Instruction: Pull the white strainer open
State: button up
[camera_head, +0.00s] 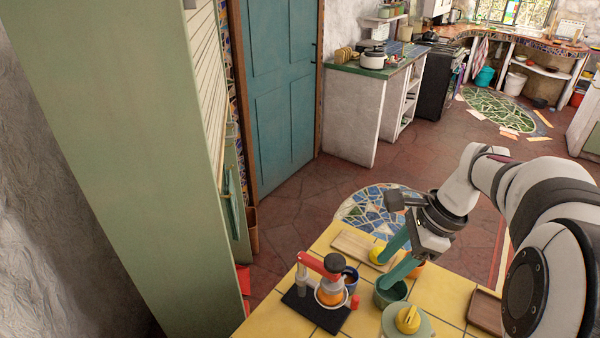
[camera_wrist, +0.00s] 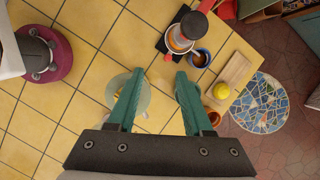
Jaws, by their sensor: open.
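A juice press (camera_head: 320,292) stands on a black base at the left of the yellow tiled counter, with a red arm and a dark top. Under its top, a pale ring with orange inside (camera_head: 330,297) looks like the white strainer, though it is too small to be certain. The press also shows near the top of the wrist view (camera_wrist: 182,40). My gripper (camera_head: 382,270) is open and empty, its teal fingers above the counter, to the right of the press and apart from it. In the wrist view the fingers (camera_wrist: 158,77) point toward the counter, below the press.
A wooden tray (camera_head: 486,310) lies at right.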

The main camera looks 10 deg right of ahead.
aim_at(356, 297)
jog(key=shift+m, duration=0.8)
jog(key=x, duration=0.5)
jog(key=w+d+x, duration=0.1)
jog(key=x, duration=0.4)
jog(key=d+x, duration=0.1)
jog(key=x, duration=0.4)
jog(key=shift+w+f, duration=0.3)
jog(key=shift+f, duration=0.3)
grip_shut()
